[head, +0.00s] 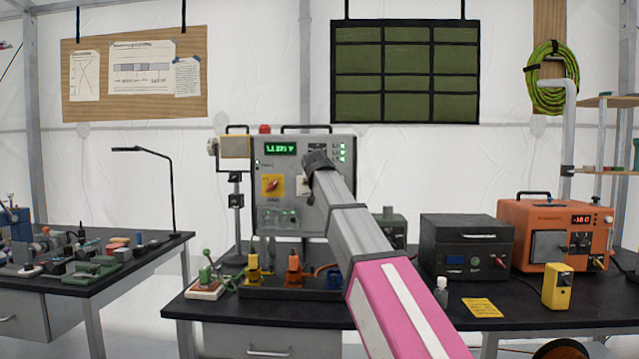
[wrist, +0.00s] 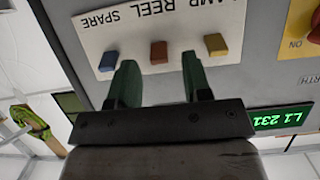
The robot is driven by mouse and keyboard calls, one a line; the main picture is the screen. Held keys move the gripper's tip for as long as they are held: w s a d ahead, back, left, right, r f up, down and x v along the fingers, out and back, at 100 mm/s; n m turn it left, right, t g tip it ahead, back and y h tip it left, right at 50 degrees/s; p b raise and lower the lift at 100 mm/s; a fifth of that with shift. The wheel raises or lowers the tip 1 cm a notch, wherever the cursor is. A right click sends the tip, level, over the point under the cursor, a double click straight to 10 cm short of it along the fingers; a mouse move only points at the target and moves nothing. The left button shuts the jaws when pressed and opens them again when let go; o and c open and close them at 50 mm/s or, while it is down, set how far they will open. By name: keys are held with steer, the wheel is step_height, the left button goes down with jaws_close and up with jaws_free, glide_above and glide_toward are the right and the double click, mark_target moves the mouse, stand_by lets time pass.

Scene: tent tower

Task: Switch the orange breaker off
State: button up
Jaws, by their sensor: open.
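The grey distribution panel (head: 262,212) stands at the back of the middle bench, with a lit green display. In the wrist view, which looks upside down, its white label plate (wrist: 103,40) carries three small breakers: blue (wrist: 108,61), orange (wrist: 158,52) and yellow (wrist: 215,44). My gripper (wrist: 159,64) is open and empty. Its two green fingers lie to either side of the orange breaker, with a gap on each side; I cannot tell how far they are from the panel. In the head view my gripper (head: 318,160) and arm cover most of the plate and hide the breakers.
A red rotary knob on a yellow plate (head: 272,185) sits left of my gripper on the panel. Yellow (head: 253,266), orange (head: 293,268) and blue (head: 335,280) plugs stand on the bench below. A dark box (head: 467,247) and an orange unit (head: 555,235) stand to the right.

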steer(key=shift+x, duration=0.85)
jaws_close()
steer(key=shift+s, duration=0.1)
steer(key=shift+s+f+t, duration=0.1)
steer(key=shift+f+t, duration=0.3)
steer(key=shift+t, duration=1.1)
steer(key=shift+w+f+t, duration=0.1)
steer(key=shift+f+t, duration=0.35)
steer(key=shift+t, duration=1.05)
steer(key=shift+s+f+t, duration=0.1)
steer(key=shift+f+t, duration=0.3)
steer(key=shift+t, duration=1.1)
steer(key=shift+f+t, duration=0.1)
steer(key=shift+t, duration=0.5)
